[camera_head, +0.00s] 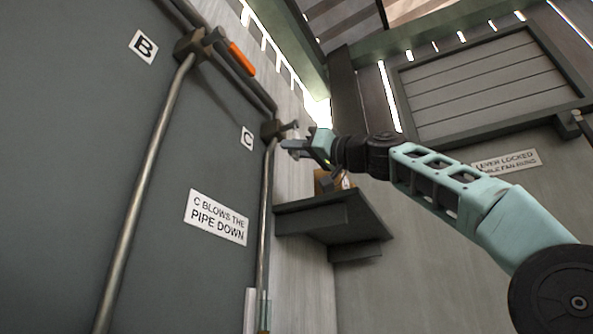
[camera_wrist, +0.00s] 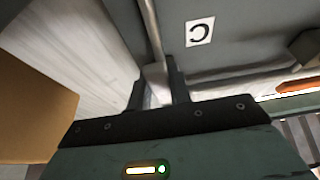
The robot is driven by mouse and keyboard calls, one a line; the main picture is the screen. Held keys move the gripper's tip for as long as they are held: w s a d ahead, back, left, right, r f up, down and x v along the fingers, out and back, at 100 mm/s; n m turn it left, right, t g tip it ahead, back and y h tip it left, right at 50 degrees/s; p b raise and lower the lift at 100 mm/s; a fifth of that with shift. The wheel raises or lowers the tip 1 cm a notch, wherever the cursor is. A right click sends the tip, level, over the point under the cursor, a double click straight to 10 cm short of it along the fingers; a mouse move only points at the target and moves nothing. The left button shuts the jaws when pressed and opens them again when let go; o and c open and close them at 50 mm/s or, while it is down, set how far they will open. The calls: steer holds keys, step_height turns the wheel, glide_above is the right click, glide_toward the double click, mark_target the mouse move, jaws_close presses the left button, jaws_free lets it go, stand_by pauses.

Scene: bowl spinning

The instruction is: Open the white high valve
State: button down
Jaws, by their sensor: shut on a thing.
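The valve beside the C label sits high on the wall, where a vertical pipe meets the upper pipe; its dark body (camera_head: 271,130) shows in the head view. My gripper (camera_head: 288,146) is right at this valve, reaching in from the right. In the wrist view my gripper's two dark fingers (camera_wrist: 157,88) are shut on a pale piece (camera_wrist: 157,82) at the pipe, which appears to be the white valve's handle. The fingers hide much of the handle, so its exact angle is hard to tell.
A second valve with an orange handle (camera_head: 241,58) is at upper left, near the B label (camera_head: 143,47). A sign reading "C blows the pipe down" (camera_head: 216,217) is on the panel. A dark shelf (camera_head: 335,222) holding a brown box (camera_head: 322,183) is just below my gripper.

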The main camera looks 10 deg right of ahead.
steer(key=shift+w+f, duration=0.1)
steer(key=c, duration=1.3)
jaws_free()
steer(key=shift+d, duration=0.1)
steer(key=b+v, duration=1.2)
steer(key=v, duration=0.5)
steer(key=shift+d, duration=0.15)
